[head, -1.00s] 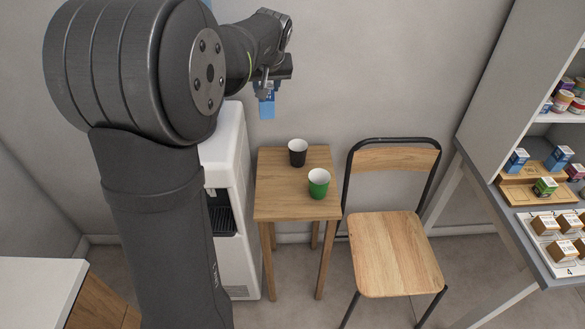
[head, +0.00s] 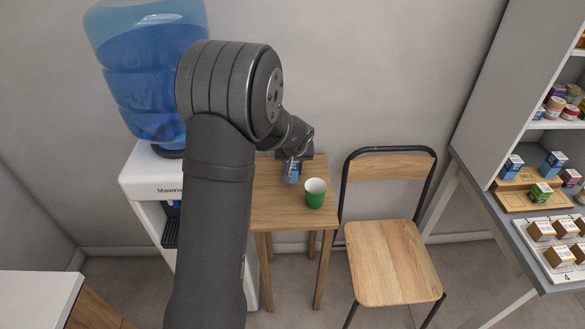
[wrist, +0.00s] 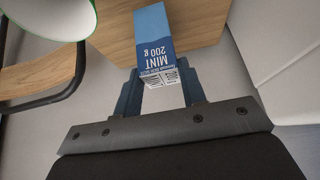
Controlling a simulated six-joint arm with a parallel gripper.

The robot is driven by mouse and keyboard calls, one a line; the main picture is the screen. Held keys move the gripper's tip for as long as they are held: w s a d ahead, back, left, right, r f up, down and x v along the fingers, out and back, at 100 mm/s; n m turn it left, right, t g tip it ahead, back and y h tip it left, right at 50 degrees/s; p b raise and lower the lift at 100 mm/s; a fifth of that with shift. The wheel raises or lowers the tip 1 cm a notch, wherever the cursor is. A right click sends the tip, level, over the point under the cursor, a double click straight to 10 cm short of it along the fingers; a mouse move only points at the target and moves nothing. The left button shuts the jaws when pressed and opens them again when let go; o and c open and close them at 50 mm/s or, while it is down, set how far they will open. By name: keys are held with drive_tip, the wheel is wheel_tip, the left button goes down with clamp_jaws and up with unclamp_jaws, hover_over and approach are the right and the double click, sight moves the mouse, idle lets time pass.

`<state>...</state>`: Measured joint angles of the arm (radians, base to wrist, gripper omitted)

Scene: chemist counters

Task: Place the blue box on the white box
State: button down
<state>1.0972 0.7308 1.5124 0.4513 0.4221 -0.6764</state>
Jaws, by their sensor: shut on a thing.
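My gripper (head: 293,161) is shut on a blue box (head: 291,173), held over the small wooden table (head: 268,205), left of the green cup. In the wrist view the blue box (wrist: 153,32) sits between the fingers of my gripper (wrist: 158,82); its printed end, reading "MINT 200 g", faces the camera. How far the box is above the tabletop is hard to tell. I cannot pick out a plain white box in either view.
A green cup (head: 315,193) stands on the table, right of my gripper. A wooden chair (head: 392,262) is at the right. A water dispenser (head: 150,180) stands left, partly behind my arm. Shelves (head: 520,190) at far right hold several small boxes and jars.

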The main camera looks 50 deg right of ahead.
sight(293, 166)
drive_tip(key=shift+f, duration=1.7)
drive_tip(key=shift+f, duration=0.15)
drive_tip(key=c, duration=0.9)
unclamp_jaws()
drive_tip(key=shift+s+a+r, duration=0.1)
drive_tip(key=shift+s+r, duration=0.05)
drive_tip(key=shift+r, duration=0.35)
drive_tip(key=v, duration=0.9)
drive_tip(key=shift+r, duration=0.35)
drive_tip(key=shift+o, duration=0.5)
drive_tip(key=shift+s+a+r, duration=0.45)
drive_tip(key=shift+r, duration=0.15)
